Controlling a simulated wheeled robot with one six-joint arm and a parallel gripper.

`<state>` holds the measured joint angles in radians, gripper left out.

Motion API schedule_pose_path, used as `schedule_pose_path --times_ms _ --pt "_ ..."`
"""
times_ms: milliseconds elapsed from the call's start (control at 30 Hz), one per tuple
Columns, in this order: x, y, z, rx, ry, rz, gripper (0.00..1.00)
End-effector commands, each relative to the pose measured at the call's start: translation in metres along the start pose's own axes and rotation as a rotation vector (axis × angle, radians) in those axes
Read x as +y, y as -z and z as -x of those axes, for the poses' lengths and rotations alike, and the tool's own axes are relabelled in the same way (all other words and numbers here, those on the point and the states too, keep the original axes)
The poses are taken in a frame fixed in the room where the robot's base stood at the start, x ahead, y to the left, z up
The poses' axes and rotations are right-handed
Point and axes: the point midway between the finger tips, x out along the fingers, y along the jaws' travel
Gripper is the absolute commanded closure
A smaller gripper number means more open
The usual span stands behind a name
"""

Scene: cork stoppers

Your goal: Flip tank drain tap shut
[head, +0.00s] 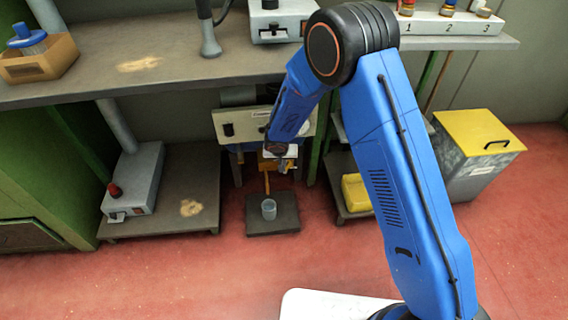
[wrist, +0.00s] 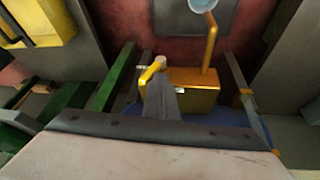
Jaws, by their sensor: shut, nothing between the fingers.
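The tank's drain tap has a brass-coloured block (wrist: 195,92) with a pipe (wrist: 211,46) running from it towards a clear cup (wrist: 202,4). A yellow lever (wrist: 151,72) stands beside the block, at a slant, next to my gripper (wrist: 161,64). My gripper is shut and empty, with its tip at the lever; I cannot tell whether they touch. In the head view my gripper (head: 283,165) is low in front of the tap, and it hides part of it. The pipe (head: 267,184) hangs over the cup (head: 268,209), which stands upright on a dark floor plate (head: 258,227).
A workbench (head: 140,85) overhangs the tap area. A low shelf (head: 165,222) with a grey device (head: 138,185) stands at left. A yellow container (head: 356,193) and a yellow-lidded bin (head: 478,135) are at right. The red floor in front is clear.

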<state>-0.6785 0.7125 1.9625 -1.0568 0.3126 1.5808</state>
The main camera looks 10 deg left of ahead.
Motion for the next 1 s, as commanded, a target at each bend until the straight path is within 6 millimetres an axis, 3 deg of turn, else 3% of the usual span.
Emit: schedule_pose_path --times_ms 467,1000 --pt "0.021 0.005 -0.004 -0.028 0.156 -0.066 1.00" --pt "0.040 0.003 -0.011 -0.109 0.480 -0.202 1.00"
